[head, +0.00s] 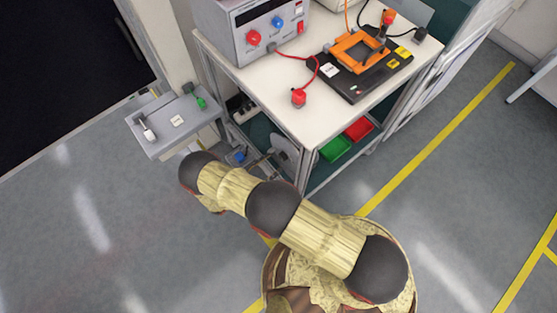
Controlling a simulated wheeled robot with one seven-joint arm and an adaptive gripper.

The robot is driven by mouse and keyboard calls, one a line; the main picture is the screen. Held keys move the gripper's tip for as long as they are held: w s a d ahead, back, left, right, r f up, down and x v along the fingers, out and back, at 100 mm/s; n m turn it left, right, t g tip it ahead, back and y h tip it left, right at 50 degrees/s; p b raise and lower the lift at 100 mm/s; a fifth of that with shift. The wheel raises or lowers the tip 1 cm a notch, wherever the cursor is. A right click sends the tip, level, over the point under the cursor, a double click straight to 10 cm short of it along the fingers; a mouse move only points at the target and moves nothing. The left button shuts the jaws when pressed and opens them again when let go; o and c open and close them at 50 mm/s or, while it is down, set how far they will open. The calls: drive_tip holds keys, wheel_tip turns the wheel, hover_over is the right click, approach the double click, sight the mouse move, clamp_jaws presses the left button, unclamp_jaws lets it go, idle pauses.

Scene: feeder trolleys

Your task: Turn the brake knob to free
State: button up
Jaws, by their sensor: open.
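A small blue knob (239,157) sits low at the left side of the trolley (297,120), near the floor; it may be the brake knob. It is too small for me to read its setting or any mark. My arm reaches from the lower right towards the trolley's lower left corner, and its far visible joint is just left of and below this knob. I cannot make out my gripper; the end of my arm is hidden behind its own links. I see no contact with the knob.
A power supply (250,28) and a black board (352,82) with an orange frame stand on the trolley top. Green (336,148) and red (359,129) bins sit below. Floor at left is clear.

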sight(280, 157)
drive_tip(key=shift+b+x, duration=0.35)
drive_tip(key=shift+x, duration=1.55)
drive_tip(key=shift+c, duration=0.3)
drive_tip(key=c, duration=1.1)
drive_tip(key=shift+n, duration=0.3)
drive_tip(key=n, duration=0.3)
drive_tip(key=shift+w+n, duration=0.1)
drive_tip(key=shift+n, duration=0.2)
drive_tip(key=n, duration=0.4)
drive_tip(key=shift+a+n, duration=0.1)
drive_tip(key=shift+n, duration=0.2)
drive_tip(key=n, duration=0.4)
drive_tip(key=shift+w+f+n, duration=0.1)
drive_tip(key=shift+n, duration=0.2)
drive_tip(key=shift+a+n, duration=0.1)
drive_tip(key=shift+n, duration=2.1)
drive_tip(key=shift+f, duration=0.1)
